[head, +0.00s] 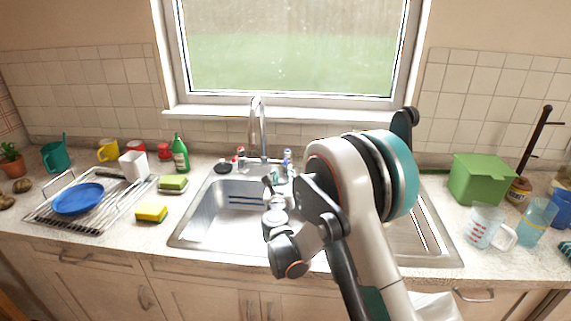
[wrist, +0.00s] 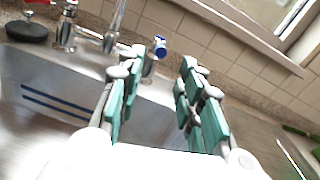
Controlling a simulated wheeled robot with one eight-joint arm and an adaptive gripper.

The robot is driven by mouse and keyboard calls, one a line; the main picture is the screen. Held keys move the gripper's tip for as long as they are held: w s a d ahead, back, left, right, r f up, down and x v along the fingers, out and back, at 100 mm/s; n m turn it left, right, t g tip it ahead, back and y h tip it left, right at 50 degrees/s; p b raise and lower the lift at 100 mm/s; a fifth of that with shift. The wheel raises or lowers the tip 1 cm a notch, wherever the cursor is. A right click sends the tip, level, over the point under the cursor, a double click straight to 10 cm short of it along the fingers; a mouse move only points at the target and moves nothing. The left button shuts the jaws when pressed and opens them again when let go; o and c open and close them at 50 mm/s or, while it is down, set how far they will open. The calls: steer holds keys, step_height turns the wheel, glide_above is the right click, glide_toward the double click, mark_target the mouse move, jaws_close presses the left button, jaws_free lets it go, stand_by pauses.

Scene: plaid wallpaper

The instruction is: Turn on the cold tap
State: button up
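The cold tap, with a blue-marked top, stands at the right of the spout behind the sink in the head view (head: 287,156). In the wrist view the cold tap's blue cap (wrist: 160,46) shows between my fingers, beyond their tips. The hot tap with a red mark (head: 240,152) stands left of the chrome spout (head: 257,125). My gripper (wrist: 160,72) is open, with a wide gap between its teal-padded fingers and nothing held. It is over the sink, near the cold tap; I cannot tell whether the left finger touches it. In the head view my arm partly hides the gripper.
The steel sink (head: 205,225) lies below my arm. A green bottle (head: 180,154), sponges and a dish rack (head: 100,222) with a blue plate stand left. A green box (head: 482,180) and measuring jug (head: 483,226) stand right. The window sill (wrist: 255,45) runs behind the taps.

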mark_target(285, 159)
steer(key=w+b, duration=0.2)
steer(key=w, duration=0.8)
jaws_close()
